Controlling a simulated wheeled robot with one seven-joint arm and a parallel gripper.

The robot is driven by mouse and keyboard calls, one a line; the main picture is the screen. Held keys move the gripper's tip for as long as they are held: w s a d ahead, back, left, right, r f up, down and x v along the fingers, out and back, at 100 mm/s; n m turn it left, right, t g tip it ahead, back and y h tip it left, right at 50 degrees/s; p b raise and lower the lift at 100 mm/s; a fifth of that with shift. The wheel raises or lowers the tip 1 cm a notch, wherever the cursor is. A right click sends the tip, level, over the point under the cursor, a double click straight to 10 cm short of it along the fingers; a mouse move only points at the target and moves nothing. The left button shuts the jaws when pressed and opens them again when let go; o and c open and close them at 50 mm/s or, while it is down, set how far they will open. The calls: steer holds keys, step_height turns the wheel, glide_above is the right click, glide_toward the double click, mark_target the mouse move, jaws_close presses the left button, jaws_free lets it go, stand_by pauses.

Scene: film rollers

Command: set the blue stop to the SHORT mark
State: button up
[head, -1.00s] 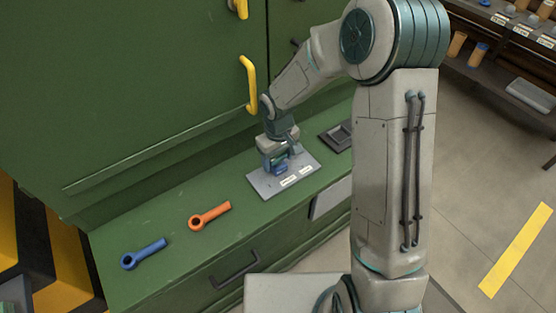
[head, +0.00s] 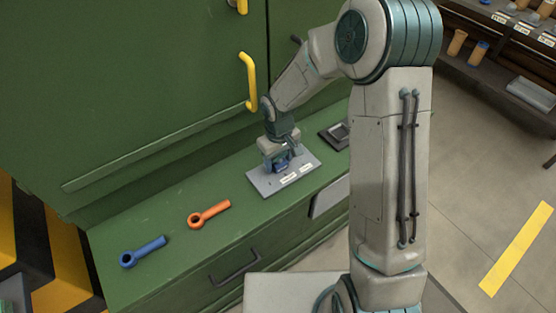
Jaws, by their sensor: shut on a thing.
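The blue stop (head: 281,163) sits on a grey plate (head: 263,189) on the green bench. White labels (head: 290,177) lie along the plate's front edge, too small to read, so I cannot tell which is SHORT. My gripper (head: 281,158) points down over the plate and is shut on the blue stop. Its fingers hide much of the stop, and I cannot tell which label the stop lines up with.
An orange wrench-like part (head: 209,214) and a blue one (head: 143,251) lie on the bench to the left. A dark square tray (head: 336,136) is right of the plate. Yellow handles (head: 249,82) stick out from the green cabinet behind.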

steer(key=o, duration=1.1)
steer(key=shift+r, duration=0.1)
step_height(320, 180, up, 14)
steer(key=shift+f+b, duration=0.15)
steer(key=shift+b, duration=0.35)
steer(key=s+d+r+m+t, duration=0.1)
steer(key=s+d+r+m, duration=0.1)
steer(key=s+d, duration=0.2)
steer(key=s+d+r+m+t, duration=0.1)
steer(key=s+d+r+m, duration=0.1)
steer(key=s+d, duration=0.3)
steer(key=s+d+r+m+t, duration=0.1)
steer(key=s+d, duration=0.4)
steer(key=s, duration=0.6)
steer(key=shift+r+m, duration=0.9)
